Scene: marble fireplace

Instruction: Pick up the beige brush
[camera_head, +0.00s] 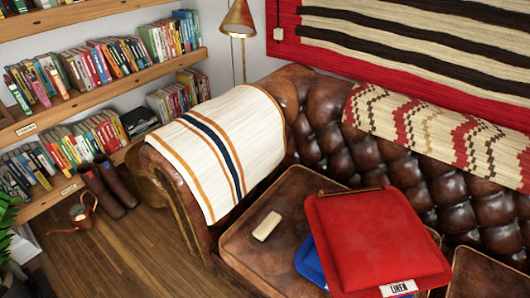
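A small beige block-shaped object (267,226), which looks like the beige brush, lies flat on the brown leather sofa seat (245,243). It is left of the red cushion-like bag, apart from it, with bare leather around it. No bristles can be made out. Neither of my grippers shows in the head view.
The red bag (372,240) with a "LINEN" label lies on the seat over a blue item (312,262). The sofa arm with a striped blanket (222,150) rises at the left. Bookshelves (100,80), boots (108,188) and a lamp (238,22) stand beyond.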

